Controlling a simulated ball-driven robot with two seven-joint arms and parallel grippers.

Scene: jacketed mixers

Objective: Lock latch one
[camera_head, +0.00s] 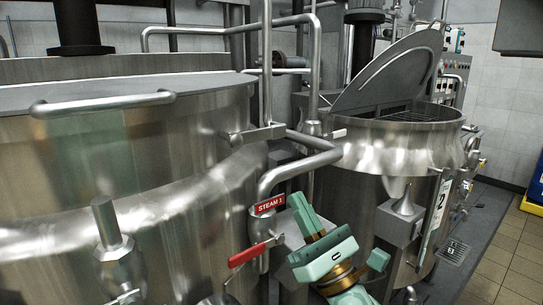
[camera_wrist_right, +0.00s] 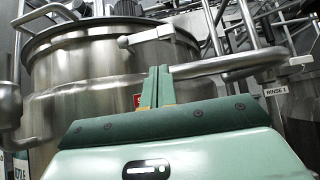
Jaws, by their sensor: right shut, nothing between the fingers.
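Mixer one is the large steel vessel (camera_head: 150,150) at the left in the head view, with its flat lid (camera_head: 120,92) down. What looks like latch one (camera_head: 255,134) is a short metal bar at the right of its rim. It also seems to show in the wrist view as a bar with a pale end (camera_wrist_right: 148,37) on the vessel's rim. My right gripper (camera_head: 301,206) is below and to the right of this bar, apart from it. Its green fingers (camera_wrist_right: 155,86) are together, pointing up, and empty. My left gripper is out of view.
A steel pipe (camera_head: 318,157) bends close above my right gripper, with a red "STEAM 1" tag (camera_head: 269,204). A red valve lever (camera_head: 248,255) is just left. Mixer two (camera_head: 385,148) stands at the right, its lid (camera_head: 398,70) raised. Tiled floor (camera_head: 502,262) is clear at the right.

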